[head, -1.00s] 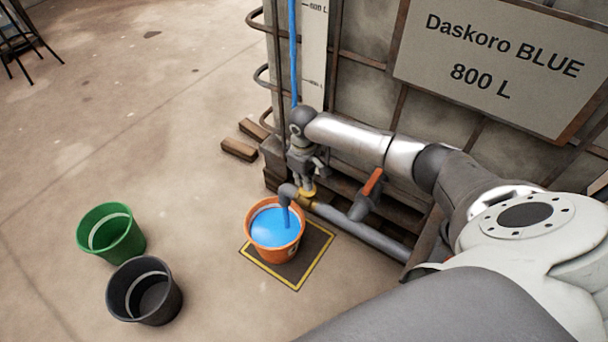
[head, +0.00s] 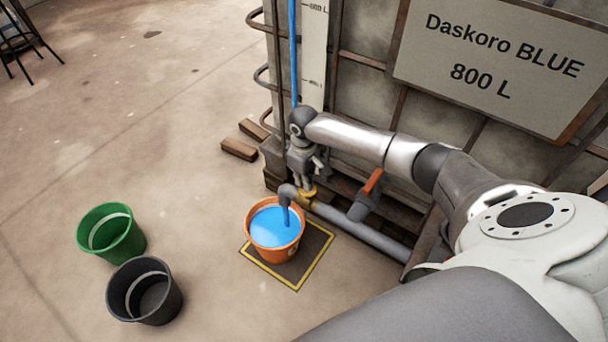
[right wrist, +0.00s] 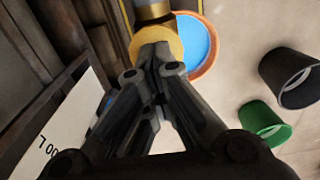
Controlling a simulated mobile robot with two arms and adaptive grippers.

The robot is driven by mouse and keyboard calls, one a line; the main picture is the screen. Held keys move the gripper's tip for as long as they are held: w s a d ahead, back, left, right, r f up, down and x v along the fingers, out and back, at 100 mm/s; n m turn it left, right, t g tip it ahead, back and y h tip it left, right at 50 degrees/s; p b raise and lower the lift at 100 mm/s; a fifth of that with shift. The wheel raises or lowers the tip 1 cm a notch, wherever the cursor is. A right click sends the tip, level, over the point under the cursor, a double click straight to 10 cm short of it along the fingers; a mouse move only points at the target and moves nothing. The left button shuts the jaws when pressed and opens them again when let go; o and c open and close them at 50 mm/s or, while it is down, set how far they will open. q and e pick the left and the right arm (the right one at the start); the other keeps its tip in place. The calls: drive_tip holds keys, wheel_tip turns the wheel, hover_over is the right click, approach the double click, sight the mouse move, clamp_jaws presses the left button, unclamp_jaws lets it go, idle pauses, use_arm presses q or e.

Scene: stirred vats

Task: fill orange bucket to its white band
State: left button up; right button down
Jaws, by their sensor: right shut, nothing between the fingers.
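The orange bucket (head: 265,257) stands upright under the grey spout (head: 287,192) of the vat's pipe. Blue liquid (head: 268,226) covers much of its opening, and a darker blue stream runs from the spout into it. I cannot make out its white band. My right gripper (head: 305,184) points down just above the yellow valve part (head: 307,193) behind the spout. In the right wrist view its fingers (right wrist: 157,52) are shut and empty, right at the yellow part (right wrist: 155,40); touching or apart, I cannot tell. The bucket rim (right wrist: 212,62) shows beyond. My left gripper is not in view.
A green bucket (head: 124,246) and a black bucket (head: 167,304) stand on the floor at left. The orange bucket is on a dark, yellow-edged mat (head: 308,262). A red-handled lever (head: 373,181) sits on the pipe at right. The caged vat and its sign (head: 490,60) rise behind.

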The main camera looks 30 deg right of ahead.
drive_tip(key=shift+s+f, duration=0.1)
wheel_tip(320, 180, up, 12)
idle(0.6)
idle(0.6)
